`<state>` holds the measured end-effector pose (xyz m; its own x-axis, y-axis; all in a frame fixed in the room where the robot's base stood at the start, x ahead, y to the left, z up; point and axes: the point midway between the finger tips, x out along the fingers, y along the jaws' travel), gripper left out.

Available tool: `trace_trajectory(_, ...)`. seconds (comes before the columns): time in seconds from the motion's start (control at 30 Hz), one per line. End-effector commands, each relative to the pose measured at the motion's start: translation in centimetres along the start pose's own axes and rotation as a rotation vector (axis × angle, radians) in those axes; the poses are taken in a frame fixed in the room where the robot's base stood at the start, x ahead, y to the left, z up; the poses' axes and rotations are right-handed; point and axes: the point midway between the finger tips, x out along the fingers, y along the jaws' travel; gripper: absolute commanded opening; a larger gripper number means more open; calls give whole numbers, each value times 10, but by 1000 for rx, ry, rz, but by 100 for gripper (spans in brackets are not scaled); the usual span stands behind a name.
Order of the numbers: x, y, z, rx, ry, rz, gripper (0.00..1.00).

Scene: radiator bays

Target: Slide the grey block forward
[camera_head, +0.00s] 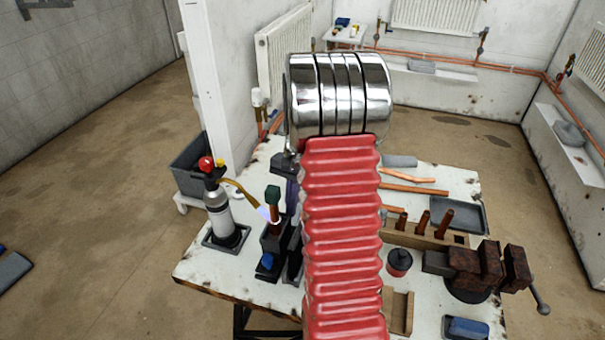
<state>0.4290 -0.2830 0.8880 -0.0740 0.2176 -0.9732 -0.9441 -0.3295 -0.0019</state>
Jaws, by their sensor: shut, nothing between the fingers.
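My arm, with a red ribbed sleeve and chrome rings, rises through the middle of the head view and covers part of the workbench. My gripper is not visible; I cannot make out any fingers. A flat grey block (400,161) lies at the far edge of the bench, just right of my arm, and its left end may be hidden. Other grey pieces lie on the back ledge (421,66) and on the right ledge (570,134). I cannot tell for certain which one is the task's grey block.
The white workbench (205,272) holds a gas torch (218,208) with a lit-looking tip, copper pipes (414,189), a grey tray (458,216), a wooden rack (430,236) and a rusty vice (476,268). A dark bin (190,170) stands left. The floor at left is mostly clear.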

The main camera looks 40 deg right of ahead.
Motion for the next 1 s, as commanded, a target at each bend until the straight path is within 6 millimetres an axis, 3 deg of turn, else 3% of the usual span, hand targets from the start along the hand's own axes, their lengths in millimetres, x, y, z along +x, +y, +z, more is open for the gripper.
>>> trace_trajectory(0.03,3,0,7,1,-19,4,0)
trace_trajectory(0.4,4,0,6,2,-26,5,0)
trace_trajectory(0.77,-6,2,-36,0,-6,1,0)
trace_trajectory(1.0,-46,2,-38,-3,0,0,0)
